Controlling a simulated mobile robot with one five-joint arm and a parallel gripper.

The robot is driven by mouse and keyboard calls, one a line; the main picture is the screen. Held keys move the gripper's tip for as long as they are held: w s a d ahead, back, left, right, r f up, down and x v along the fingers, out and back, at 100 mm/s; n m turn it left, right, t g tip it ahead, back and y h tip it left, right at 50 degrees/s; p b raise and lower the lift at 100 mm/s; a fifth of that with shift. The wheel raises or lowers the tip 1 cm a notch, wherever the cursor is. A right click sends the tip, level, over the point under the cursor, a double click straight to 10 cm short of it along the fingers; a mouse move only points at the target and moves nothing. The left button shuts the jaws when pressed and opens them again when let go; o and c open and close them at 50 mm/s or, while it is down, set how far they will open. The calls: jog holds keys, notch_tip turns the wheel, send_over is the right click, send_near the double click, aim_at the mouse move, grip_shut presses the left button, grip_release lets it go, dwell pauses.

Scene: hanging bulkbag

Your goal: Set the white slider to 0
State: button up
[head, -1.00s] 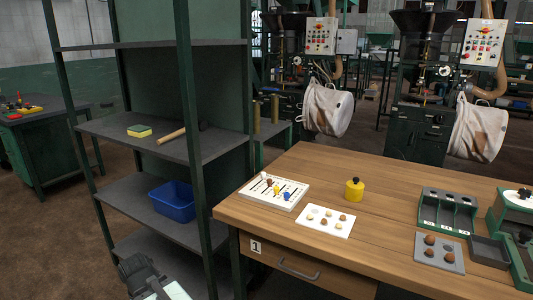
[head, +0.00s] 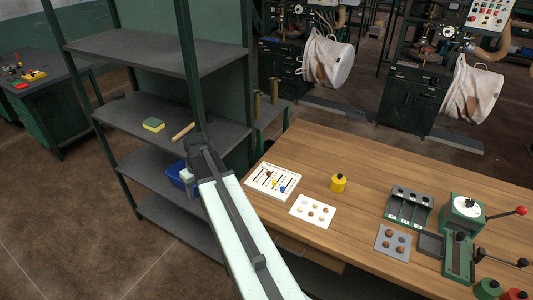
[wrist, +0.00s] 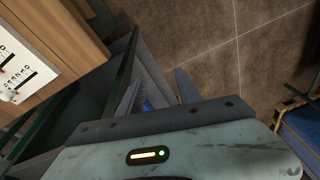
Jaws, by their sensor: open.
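The slider board (head: 273,182) is a white panel with dark slots and small coloured knobs, lying on the near left corner of the wooden table. Brown, yellow and blue knobs show in the head view; the white slider is too small to make out there. In the wrist view part of the board (wrist: 22,62) is at the left edge, with a white knob (wrist: 8,95) low on it. My gripper (wrist: 157,90) is open and empty, off the table's left side and apart from the board. My arm hides part of the shelf and table edge in the head view.
The wooden table (head: 370,165) also holds a white card with round pieces (head: 313,211), a yellow weight (head: 338,183) and a green tray (head: 408,207). A dark shelf (head: 150,110) with a blue bin (head: 174,175) stands close left of the table.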

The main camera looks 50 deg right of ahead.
jog(key=s+d+t, duration=0.1)
jog(key=d+t, duration=0.1)
jog(key=d, duration=2.1)
send_near(264, 164)
jog(key=shift+h, duration=0.4)
jog(key=b+x, duration=0.7)
jog(key=x, duration=0.1)
jog(key=shift+s+a+f+b, duration=0.15)
jog(key=shift+a+b, duration=0.15)
grip_shut()
